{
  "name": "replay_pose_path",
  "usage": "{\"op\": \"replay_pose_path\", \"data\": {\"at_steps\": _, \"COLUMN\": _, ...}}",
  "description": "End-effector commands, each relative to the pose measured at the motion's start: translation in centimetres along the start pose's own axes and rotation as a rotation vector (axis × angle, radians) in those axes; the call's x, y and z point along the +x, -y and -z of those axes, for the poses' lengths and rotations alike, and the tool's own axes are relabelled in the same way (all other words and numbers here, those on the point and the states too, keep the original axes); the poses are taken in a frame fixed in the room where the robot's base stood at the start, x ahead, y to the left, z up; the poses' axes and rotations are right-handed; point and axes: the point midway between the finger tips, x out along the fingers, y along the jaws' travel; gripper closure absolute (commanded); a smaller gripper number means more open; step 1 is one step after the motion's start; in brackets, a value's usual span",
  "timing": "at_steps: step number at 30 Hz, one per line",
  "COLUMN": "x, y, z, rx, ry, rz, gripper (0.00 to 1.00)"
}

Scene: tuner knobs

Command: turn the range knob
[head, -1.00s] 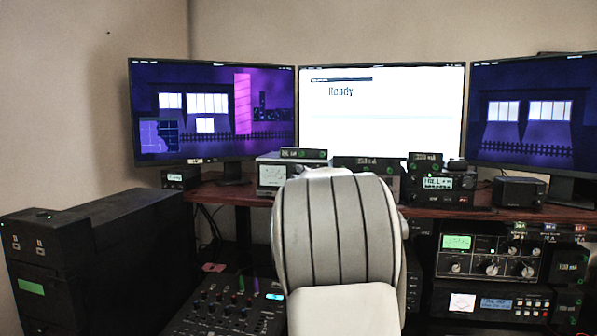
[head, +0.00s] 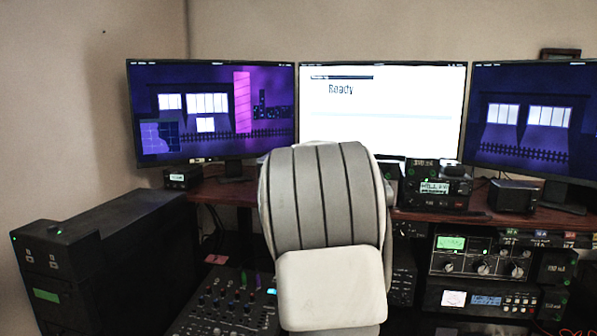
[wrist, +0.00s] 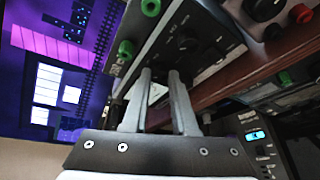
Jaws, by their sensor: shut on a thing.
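In the wrist view the two grey fingers of my gripper (wrist: 161,76) reach up to a dark instrument panel (wrist: 205,72) with small white lettering. The fingers are shut on a small part at the panel, which I take to be the range knob. The fingertips hide most of it, and its marking cannot be read. The panel looks strongly tilted in this view. In the head view my grey arm hides the gripper and the instrument in front of it.
Green posts (wrist: 125,50) stick out beside the fingers. A red-and-black-knobbed unit (wrist: 268,10) is at upper right. A mixer (head: 230,305) and a dark cabinet (head: 95,265) are at lower left.

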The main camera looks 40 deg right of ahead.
Motion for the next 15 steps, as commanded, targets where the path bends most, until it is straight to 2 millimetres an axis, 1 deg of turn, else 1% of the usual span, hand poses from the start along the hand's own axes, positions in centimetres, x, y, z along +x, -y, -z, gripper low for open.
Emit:
{"op": "replay_pose_path", "data": {"at_steps": 6, "x": 0.00, "y": -0.14, "z": 0.01, "rx": -0.035, "ry": 0.001, "rz": 0.014, "gripper": 1.00}}
{"op": "replay_pose_path", "data": {"at_steps": 15, "x": 0.02, "y": -0.07, "z": 0.03, "rx": -0.040, "ry": 0.002, "rz": 0.017, "gripper": 1.00}}
